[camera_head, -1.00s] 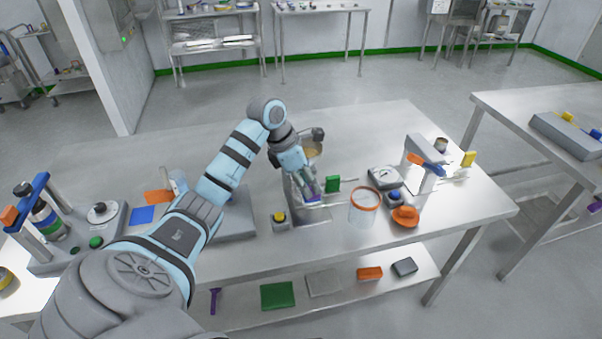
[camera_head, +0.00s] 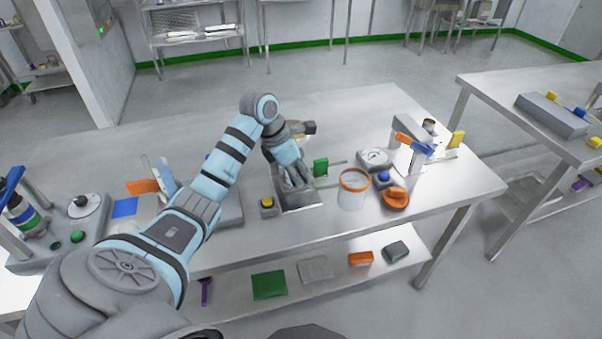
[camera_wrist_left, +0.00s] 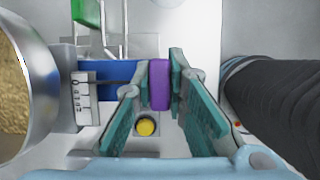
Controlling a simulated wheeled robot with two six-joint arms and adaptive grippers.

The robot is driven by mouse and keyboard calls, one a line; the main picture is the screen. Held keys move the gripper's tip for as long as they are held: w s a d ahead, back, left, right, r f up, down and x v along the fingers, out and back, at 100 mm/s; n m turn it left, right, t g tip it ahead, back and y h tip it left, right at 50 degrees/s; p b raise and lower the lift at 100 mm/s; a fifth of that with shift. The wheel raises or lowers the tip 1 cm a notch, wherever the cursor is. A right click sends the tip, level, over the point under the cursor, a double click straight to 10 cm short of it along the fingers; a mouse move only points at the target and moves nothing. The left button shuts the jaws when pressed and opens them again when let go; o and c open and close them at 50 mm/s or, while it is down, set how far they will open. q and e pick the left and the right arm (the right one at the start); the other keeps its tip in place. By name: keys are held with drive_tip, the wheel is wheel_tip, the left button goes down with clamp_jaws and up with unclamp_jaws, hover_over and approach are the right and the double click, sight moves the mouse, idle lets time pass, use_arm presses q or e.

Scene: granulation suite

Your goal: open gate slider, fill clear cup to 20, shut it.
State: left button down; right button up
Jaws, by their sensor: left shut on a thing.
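My left gripper (camera_head: 292,183) is down at the dispensing stand near the table's middle. In the left wrist view, its teal fingers (camera_wrist_left: 162,80) are shut on the purple handle (camera_wrist_left: 160,84) at the end of the blue gate slider (camera_wrist_left: 108,80). A white scale with black marks (camera_wrist_left: 85,98) sits beside the slider. The round metal hopper (camera_wrist_left: 45,85) holds tan granules (camera_wrist_left: 10,95). The clear cup (camera_head: 353,194) with an orange rim stands upright on the table, right of the stand and apart from my gripper. My right gripper is not in view.
A yellow button (camera_head: 267,202) is left of the stand; a green block (camera_head: 320,167) is behind right. A dial scale (camera_head: 374,158), a blue button (camera_head: 384,177) and an orange item (camera_head: 396,198) sit near the cup. The table's front (camera_head: 320,222) is clear.

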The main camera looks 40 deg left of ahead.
use_arm(q)
drive_tip(key=shift+s+a, duration=0.1)
idle(0.3)
drive_tip(key=shift+s+a, duration=0.25)
drive_tip(key=shift+s, duration=0.1)
drive_tip(key=shift+w+d+r, duration=0.1)
drive_tip(key=shift+w, duration=0.05)
idle(5.0)
drive_tip(key=shift+w+d, duration=0.3)
drive_tip(key=shift+w, duration=0.15)
drive_tip(key=c, duration=1.7)
unclamp_jaws()
drive_tip(key=shift+o, duration=0.3)
drive_tip(key=shift+w+d, duration=0.1)
wheel_tip(320, 180, up, 7)
drive_tip(key=p, duration=0.6)
drive_tip(key=shift+r, duration=0.1)
